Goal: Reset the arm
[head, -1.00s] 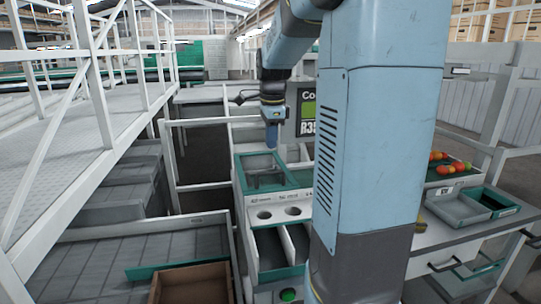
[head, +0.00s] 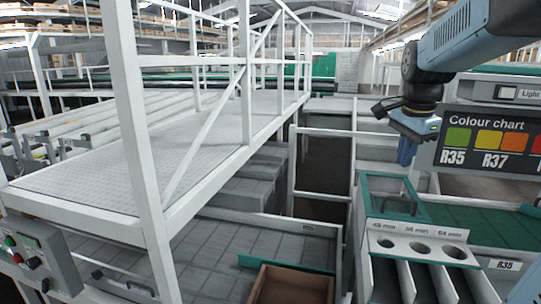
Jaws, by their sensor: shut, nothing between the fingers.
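My arm (head: 470,45) reaches in from the upper right of the head view. My gripper (head: 405,152) hangs from its end, pointing down, with its blue fingers shut and nothing held. It is above the far end of the sizing station, over the green-rimmed grey tray (head: 372,207), and looks apart from it.
The sizing plate (head: 418,240) has several round holes above grey chutes (head: 425,280). A white railed walkway (head: 120,175) fills the left. A brown box (head: 290,285) sits at the bottom centre, and a control box (head: 38,262) at lower left.

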